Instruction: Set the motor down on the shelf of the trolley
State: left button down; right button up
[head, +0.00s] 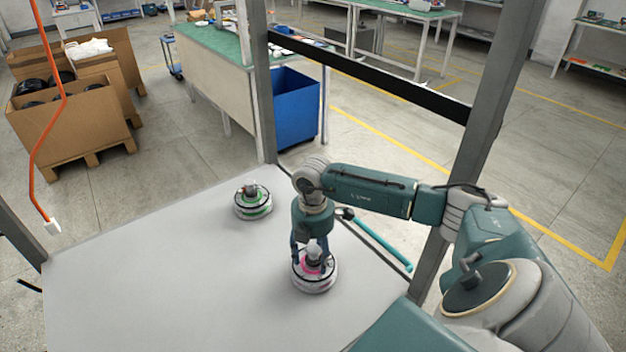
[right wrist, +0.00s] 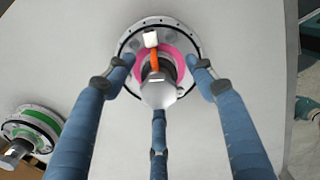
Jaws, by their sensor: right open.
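A hub motor with a pink ring (head: 315,278) stands upright on the grey shelf (head: 170,280) of the trolley, right of its middle. My right gripper (head: 310,256) is directly above it, pointing down, with its blue fingers around the central shaft. In the right wrist view the fingers of my right gripper (right wrist: 160,80) are spread open over the pink-ring motor (right wrist: 184,55); whether any finger touches it I cannot tell. A second hub motor with a green ring (head: 253,203) stands on the shelf farther back and left. It also shows in the right wrist view (right wrist: 35,125). My left gripper is out of sight.
Grey trolley posts (head: 257,80) rise at the shelf's corners, with a dark crossbar (head: 370,75) at the back. An orange cable (head: 50,130) hangs at the left. A blue bin (head: 296,108) and cardboard boxes (head: 70,120) stand beyond. The shelf's left and front are clear.

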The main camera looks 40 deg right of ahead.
notch_tip(320, 180, up, 12)
jog(key=p, duration=0.9)
jog(key=shift+f, duration=0.1)
